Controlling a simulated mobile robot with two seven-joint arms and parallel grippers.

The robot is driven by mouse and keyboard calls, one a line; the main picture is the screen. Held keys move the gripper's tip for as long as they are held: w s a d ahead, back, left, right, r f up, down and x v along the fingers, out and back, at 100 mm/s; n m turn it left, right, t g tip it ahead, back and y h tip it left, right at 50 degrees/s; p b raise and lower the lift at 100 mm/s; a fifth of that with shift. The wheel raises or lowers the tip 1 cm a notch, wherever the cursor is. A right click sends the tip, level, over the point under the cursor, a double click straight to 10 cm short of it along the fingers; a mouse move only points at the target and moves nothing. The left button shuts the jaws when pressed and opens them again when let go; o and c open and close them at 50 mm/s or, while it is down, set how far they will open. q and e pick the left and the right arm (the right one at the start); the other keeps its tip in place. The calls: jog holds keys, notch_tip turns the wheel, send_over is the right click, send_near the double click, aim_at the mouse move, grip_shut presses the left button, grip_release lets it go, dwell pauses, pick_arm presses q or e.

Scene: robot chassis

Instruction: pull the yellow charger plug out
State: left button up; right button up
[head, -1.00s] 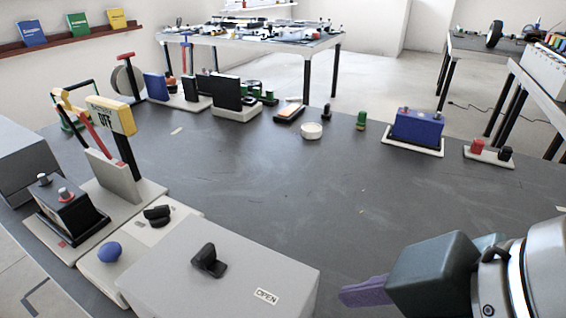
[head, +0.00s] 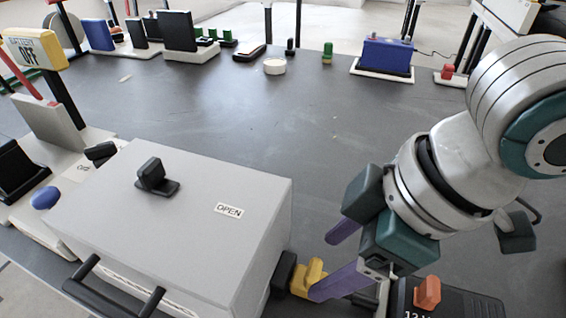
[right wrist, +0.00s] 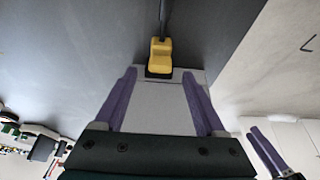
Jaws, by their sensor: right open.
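The yellow charger plug (head: 308,276) sits at the right side of the grey box, against a black block (head: 282,273). My right gripper (head: 323,268) is open and empty, its purple fingers pointing left at the plug; the nearer finger partly covers it. In the right wrist view the plug (right wrist: 159,57) lies centred at the level of the open fingertips (right wrist: 159,72), with gaps on both sides. A dark cord runs from it, up the picture. My left gripper seems to show in part at this view's lower right (right wrist: 266,148); its opening is unclear.
The grey box (head: 190,210) with an OPEN label, black knob and front handle fills the lower left. A black unit (head: 460,305) with an orange switch (head: 427,292) stands just below my right gripper. The middle of the dark table (head: 260,115) is clear.

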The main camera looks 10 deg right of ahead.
aim_at(317, 270)
jog(key=shift+b+x, duration=0.3)
jog(key=shift+x, duration=1.4)
jog(key=shift+c, duration=0.3)
grip_shut()
